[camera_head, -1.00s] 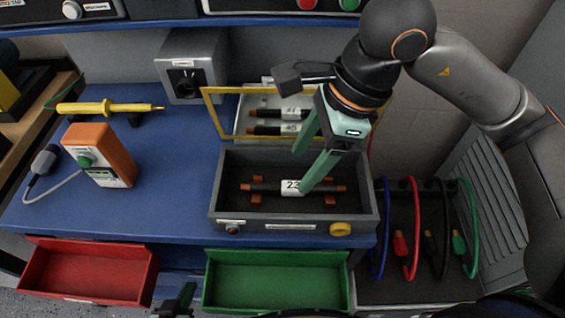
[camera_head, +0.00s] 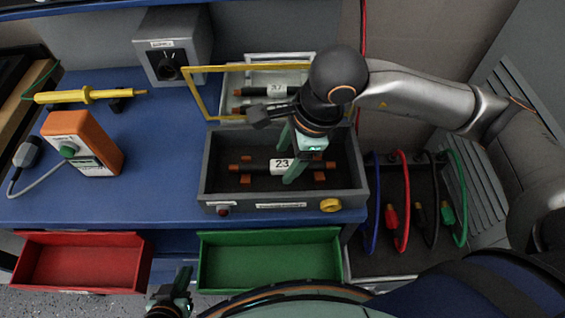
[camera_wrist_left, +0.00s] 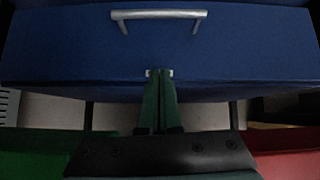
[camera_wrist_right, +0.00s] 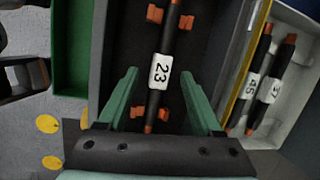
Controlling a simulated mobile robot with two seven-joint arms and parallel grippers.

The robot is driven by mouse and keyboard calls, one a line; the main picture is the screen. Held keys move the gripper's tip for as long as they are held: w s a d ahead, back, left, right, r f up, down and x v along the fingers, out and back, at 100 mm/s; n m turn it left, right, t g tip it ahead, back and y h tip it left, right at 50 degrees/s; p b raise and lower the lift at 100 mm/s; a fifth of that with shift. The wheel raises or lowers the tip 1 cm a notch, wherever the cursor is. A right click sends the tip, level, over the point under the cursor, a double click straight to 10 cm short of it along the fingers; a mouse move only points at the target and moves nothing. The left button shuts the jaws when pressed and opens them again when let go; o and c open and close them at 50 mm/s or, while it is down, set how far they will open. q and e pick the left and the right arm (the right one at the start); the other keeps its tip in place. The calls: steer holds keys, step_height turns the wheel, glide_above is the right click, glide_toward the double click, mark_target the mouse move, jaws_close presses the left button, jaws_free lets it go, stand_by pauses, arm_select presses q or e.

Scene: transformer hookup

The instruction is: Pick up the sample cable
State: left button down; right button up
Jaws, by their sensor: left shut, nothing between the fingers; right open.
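The sample cable is a short black cable with orange ends and a white label "23" (camera_head: 258,166). It lies across orange holders in a dark grey box (camera_head: 213,180) on the blue bench. My right gripper (camera_head: 291,172) is open over the cable's right part in the head view. In the right wrist view the cable (camera_wrist_right: 164,50) runs between the two green fingers (camera_wrist_right: 160,92), and I cannot tell whether they touch it. My left gripper (camera_head: 180,280) is low in front of the drawers. In the left wrist view its fingers (camera_wrist_left: 160,82) are shut and empty, before a blue drawer front.
Behind the box, a yellow-framed tray (camera_head: 236,78) holds more labelled cables (camera_head: 262,91). An orange meter (camera_head: 85,142) and a yellow probe (camera_head: 85,96) are on the left. Red (camera_head: 80,262) and green (camera_head: 270,262) drawers are open in front. Coloured leads (camera_head: 400,205) hang at right.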

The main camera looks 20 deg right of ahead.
steer(key=shift+w+a+f, duration=0.15)
steer(key=shift+a+f, duration=0.05)
steer(key=shift+f, duration=0.5)
jaws_close()
